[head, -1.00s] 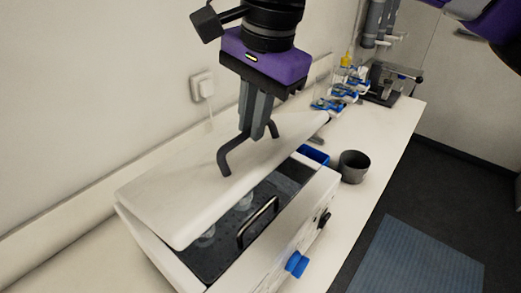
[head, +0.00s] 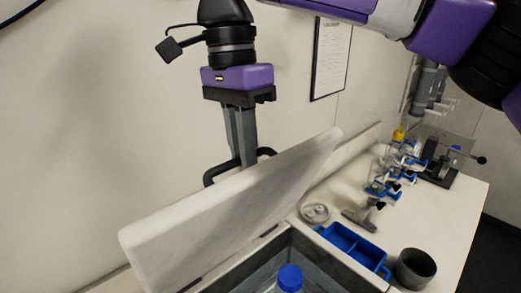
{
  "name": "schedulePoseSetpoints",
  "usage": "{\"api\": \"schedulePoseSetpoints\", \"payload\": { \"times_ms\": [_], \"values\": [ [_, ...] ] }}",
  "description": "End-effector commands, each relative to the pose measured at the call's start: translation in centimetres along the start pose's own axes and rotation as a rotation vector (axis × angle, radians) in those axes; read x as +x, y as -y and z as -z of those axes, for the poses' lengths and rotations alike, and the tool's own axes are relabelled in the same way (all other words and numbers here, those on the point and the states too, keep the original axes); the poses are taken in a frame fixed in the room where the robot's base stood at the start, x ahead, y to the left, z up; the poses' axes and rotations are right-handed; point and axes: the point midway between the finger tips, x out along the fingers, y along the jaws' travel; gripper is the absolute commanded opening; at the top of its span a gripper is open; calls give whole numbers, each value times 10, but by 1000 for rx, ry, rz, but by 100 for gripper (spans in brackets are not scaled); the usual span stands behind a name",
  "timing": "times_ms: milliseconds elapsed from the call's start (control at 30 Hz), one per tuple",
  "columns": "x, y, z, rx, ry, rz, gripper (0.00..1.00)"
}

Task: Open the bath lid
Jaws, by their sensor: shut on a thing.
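The bath lid (head: 225,212), a pale slab, is tilted up steeply along the back of the bath (head: 335,265). Its dark handle (head: 213,173) is on the far side of the raised lid, partly hidden behind its top edge. My gripper (head: 244,158) points down from above and is shut on the handle; the fingertips are partly hidden by the lid. The bath is open at the front, and a bottle with a blue cap (head: 290,278) shows inside it. The lower part of the bath is out of frame.
A blue divided tray (head: 352,246), a dark grey cup (head: 414,268) and a small pale round item (head: 315,213) stand right of the bath. Stands with blue parts (head: 390,175) and a dark device (head: 450,165) are farther back. The wall is close behind the lid.

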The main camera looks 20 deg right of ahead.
Motion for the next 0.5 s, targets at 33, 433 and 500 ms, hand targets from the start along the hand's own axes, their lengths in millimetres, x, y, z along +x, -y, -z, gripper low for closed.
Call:
{"api": "schedulePoseSetpoints", "payload": {
  "times_ms": [33, 433, 500],
  "values": [
    [0, 5, -1, 3, -1, -18, 0],
    [-1, 19, -1, 2, -2, -77, 0],
    [-1, 19, -1, 3, -2, -79, 0]
  ]
}}
